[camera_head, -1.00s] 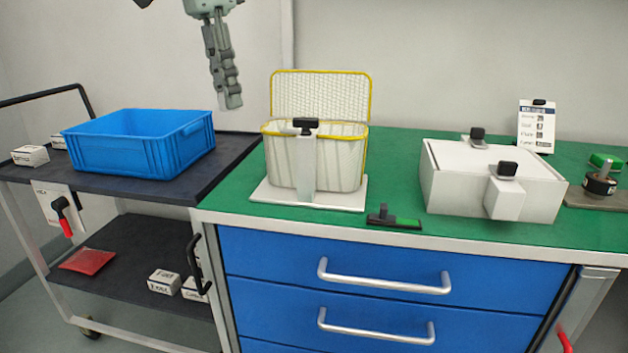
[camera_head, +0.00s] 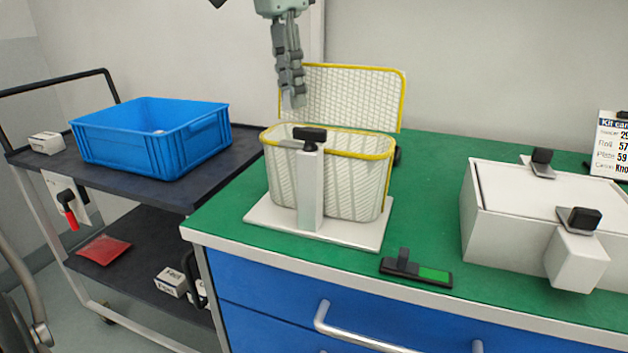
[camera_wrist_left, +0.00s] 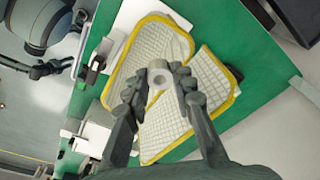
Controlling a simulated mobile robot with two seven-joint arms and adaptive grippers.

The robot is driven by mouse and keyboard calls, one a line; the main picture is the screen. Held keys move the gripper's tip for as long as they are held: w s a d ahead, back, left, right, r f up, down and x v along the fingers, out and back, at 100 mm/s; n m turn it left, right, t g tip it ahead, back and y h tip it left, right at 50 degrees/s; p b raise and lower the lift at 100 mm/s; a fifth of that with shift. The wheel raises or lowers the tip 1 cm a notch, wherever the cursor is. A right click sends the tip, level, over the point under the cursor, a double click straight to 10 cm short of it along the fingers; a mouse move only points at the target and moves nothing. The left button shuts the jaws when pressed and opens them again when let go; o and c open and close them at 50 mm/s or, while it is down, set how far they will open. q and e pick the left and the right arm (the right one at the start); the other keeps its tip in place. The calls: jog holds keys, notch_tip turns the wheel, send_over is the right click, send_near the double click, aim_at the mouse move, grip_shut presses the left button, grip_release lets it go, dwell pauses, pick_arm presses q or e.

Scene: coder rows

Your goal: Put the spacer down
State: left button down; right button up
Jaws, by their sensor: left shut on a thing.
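My left gripper (camera_head: 292,88) is shut on the spacer (camera_wrist_left: 159,76), a small pale grey ring with a hole, held between both fingertips in the left wrist view. In the left wrist view the basket (camera_wrist_left: 150,40) lies beneath the spacer. The basket's floor is mostly hidden in the head view. My right gripper is not in view.
The basket stands on a white base (camera_head: 262,218) with a black-topped post (camera_head: 312,185) in front. A black and green block (camera_head: 416,271) lies near the front edge of the green bench. A white box (camera_head: 530,215) stands right, a blue crate (camera_head: 150,140) left on a trolley.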

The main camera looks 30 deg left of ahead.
pick_arm(q)
notch_tip(320, 180, down, 15)
jog(key=shift+s+f, duration=0.1)
dwell(0.3)
jog(key=shift+f, duration=0.1)
jog(key=c, duration=1.6)
grip_release()
jog(key=shift+o, duration=0.2)
notch_tip(320, 180, up, 12)
jog(key=s, duration=0.1)
jog(key=shift+a, duration=0.4)
jog(key=shift+s, duration=0.1)
